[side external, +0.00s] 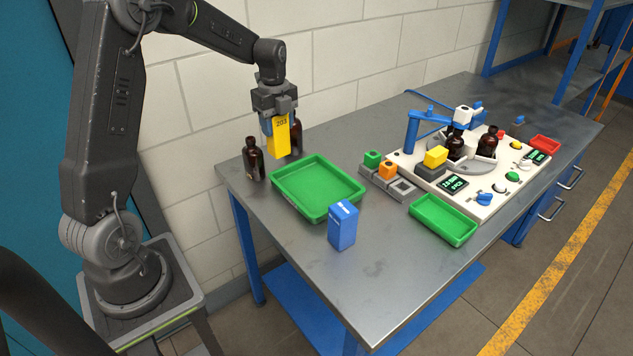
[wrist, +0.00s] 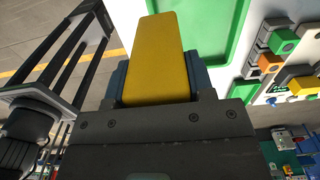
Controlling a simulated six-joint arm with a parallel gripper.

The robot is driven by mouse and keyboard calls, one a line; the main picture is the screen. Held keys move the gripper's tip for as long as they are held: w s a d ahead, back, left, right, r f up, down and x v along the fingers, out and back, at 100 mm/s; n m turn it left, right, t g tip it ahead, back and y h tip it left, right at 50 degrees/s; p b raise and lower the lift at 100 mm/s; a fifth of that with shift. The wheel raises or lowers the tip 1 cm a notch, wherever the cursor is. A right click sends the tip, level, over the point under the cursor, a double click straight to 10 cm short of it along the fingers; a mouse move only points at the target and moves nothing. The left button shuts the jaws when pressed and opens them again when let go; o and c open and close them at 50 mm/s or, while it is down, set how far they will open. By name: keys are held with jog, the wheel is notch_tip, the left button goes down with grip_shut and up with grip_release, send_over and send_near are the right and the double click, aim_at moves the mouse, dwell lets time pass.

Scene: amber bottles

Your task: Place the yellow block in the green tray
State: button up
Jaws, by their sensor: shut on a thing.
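The block hangs upright below the jaws, near the back left edge of the large green tray (side external: 345,207). In the wrist view, the yellow block (wrist: 168,55) stands out between the two dark jaws (wrist: 160,82), and part of the large green tray (wrist: 226,42) shows behind and to its right. The large tray looks empty. A smaller green tray (side external: 443,221) lies at the right front, also empty.
Amber bottles (side external: 252,160) stand at the table's back left, one partly hidden behind the yellow block. A blue box (side external: 342,226) stands before the large tray. Right are coloured cubes (side external: 388,170), a white device (side external: 480,198) with bottles, and a red tray (side external: 544,144).

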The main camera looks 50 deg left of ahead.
jog(key=shift+s+a, duration=0.5)
jog(key=shift+a, duration=0.15)
jog(key=shift+f, duration=0.1)
jog(key=shift+w+d+f, duration=1.3)
jog(key=shift+f, duration=0.5)
jog(key=shift+w+d+f, duration=1.25)
jog(key=shift+d+f, duration=0.1)
jog(key=shift+f, duration=0.4)
jog(key=shift+w+d+f, duration=1.3)
jog(key=shift+f, duration=0.5)
jog(key=shift+f, duration=0.15)
jog(key=o, duration=1)
